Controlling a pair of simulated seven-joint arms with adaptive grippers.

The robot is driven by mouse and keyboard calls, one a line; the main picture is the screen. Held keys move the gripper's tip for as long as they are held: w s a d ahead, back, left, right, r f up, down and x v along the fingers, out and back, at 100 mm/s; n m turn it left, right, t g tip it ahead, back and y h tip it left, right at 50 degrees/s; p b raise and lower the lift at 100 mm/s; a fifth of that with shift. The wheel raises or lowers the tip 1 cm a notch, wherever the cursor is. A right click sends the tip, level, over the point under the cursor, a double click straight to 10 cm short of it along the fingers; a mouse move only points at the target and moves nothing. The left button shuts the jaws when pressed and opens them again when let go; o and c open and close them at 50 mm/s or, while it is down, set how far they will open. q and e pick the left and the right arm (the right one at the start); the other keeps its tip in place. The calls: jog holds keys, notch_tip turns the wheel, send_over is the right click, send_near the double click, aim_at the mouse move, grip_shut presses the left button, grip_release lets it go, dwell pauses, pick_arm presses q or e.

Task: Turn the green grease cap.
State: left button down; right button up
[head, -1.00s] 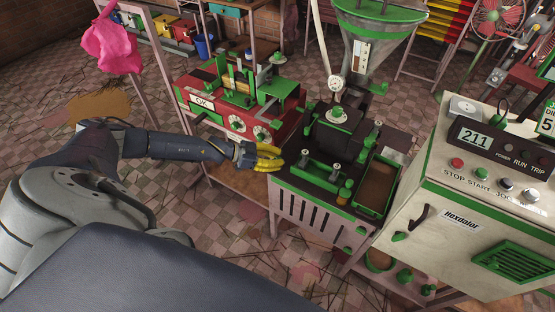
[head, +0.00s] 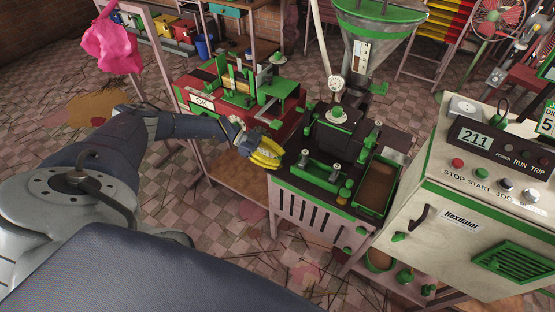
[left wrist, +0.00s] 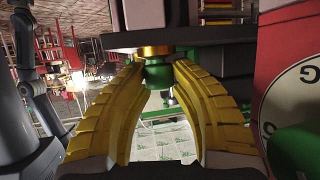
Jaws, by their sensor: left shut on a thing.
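My left gripper (head: 274,160) has yellow curved fingers and is at the left side of the dark, green-trimmed extruder (head: 333,136). In the left wrist view, its fingertips (left wrist: 158,70) are shut on a small green cap (left wrist: 157,76). The cap sits under a brass-coloured ring (left wrist: 154,50) below a dark body. The fingers cover the sides of the cap. In the head view, the fingers and the machine hide this cap. My right gripper is not in view.
A red machine with an OK sign (head: 203,101) stands left of the extruder. A cream control cabinet reading 211 (head: 445,205) stands at the right. A green-rimmed tray (head: 398,178) is on the extruder's bench.

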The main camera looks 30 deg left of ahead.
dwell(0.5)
pick_arm(q)
jog(key=c, duration=1.1)
grip_release()
jog(key=v, duration=1.2)
